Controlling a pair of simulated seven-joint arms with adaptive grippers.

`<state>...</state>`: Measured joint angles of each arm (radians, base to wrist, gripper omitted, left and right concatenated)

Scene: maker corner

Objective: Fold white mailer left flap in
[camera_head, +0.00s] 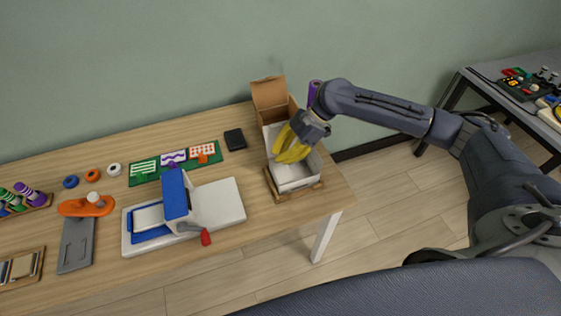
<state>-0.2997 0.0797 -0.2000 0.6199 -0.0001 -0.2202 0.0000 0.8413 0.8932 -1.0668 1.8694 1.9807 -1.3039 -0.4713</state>
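The white mailer (296,181) stands open near the right end of the wooden table, its white inside showing. Its brown lid panel (270,93) stands up at the back. My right gripper (288,152), with yellow fingers, reaches in from the right and is over the mailer, in front of its middle and left side. It hides much of the box's inside and part of the left wall. I cannot make out the left flap's angle, nor whether the fingers touch the box. The gap between the fingers is not clear. My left gripper is not in view.
A brown wooden holder (275,187) sits under the mailer. A purple roll (314,91) is behind it, near my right arm. A black block (235,139), a green mat (146,178) and a blue-and-white press (177,196) with a red-tipped handle lie to the left.

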